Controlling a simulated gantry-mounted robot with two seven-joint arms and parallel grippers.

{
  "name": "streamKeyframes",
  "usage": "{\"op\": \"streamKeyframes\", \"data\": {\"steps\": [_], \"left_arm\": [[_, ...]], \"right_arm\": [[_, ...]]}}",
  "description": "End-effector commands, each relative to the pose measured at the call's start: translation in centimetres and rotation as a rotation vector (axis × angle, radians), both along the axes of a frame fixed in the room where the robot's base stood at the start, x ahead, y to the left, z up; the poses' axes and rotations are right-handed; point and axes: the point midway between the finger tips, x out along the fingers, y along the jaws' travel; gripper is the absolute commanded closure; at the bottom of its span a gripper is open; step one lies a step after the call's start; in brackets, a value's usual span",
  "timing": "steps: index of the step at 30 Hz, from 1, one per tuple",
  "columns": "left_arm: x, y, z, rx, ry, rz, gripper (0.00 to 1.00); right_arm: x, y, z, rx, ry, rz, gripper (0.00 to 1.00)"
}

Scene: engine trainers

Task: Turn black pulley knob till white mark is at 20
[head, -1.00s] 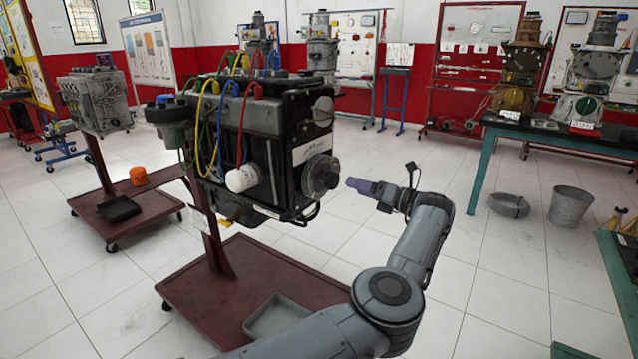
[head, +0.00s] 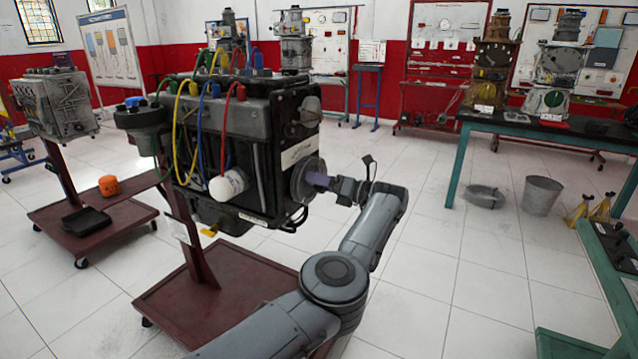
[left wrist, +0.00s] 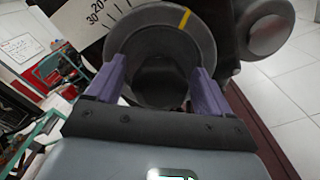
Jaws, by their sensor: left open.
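The black pulley knob (head: 307,182) sits on the right face of the dark engine trainer (head: 275,130). It fills the upper middle of the left wrist view (left wrist: 161,25), with a round hub in its centre. A yellow mark (left wrist: 185,19) lies on its upper right rim; I see no white one. A pale scale plate (left wrist: 85,25) with ticks and the numbers 30 and 20 is left of the mark, partly cut off. My left gripper (left wrist: 158,75) is open, its purple fingers on either side of the hub. I cannot tell whether they touch it. My right gripper is out of view.
The trainer stands on a red wheeled stand (head: 225,290), under my left arm. Coloured cables (head: 205,110) and a white filter (head: 228,184) are on its front. A green-legged table (head: 540,125) and a bucket (head: 542,196) are at the right.

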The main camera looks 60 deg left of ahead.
Motion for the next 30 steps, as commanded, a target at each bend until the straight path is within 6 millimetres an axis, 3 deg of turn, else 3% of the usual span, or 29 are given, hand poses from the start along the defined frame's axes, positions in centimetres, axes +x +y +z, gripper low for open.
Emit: {"op": "streamKeyframes", "data": {"steps": [4, 14, 30], "left_arm": [[0.0, 0.0, 0.0, 0.0, 0.0, 0.0, 0.2], [0.0, 0.0, 0.0, 0.0, -0.001, 0.0, 0.71], [0.0, 0.1, 0.2, -0.046, 0.08, 0.001, 0.73]], "right_arm": [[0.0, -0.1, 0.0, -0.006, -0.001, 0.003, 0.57], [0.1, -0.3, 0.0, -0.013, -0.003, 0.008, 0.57], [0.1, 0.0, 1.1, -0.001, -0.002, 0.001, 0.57]]}}
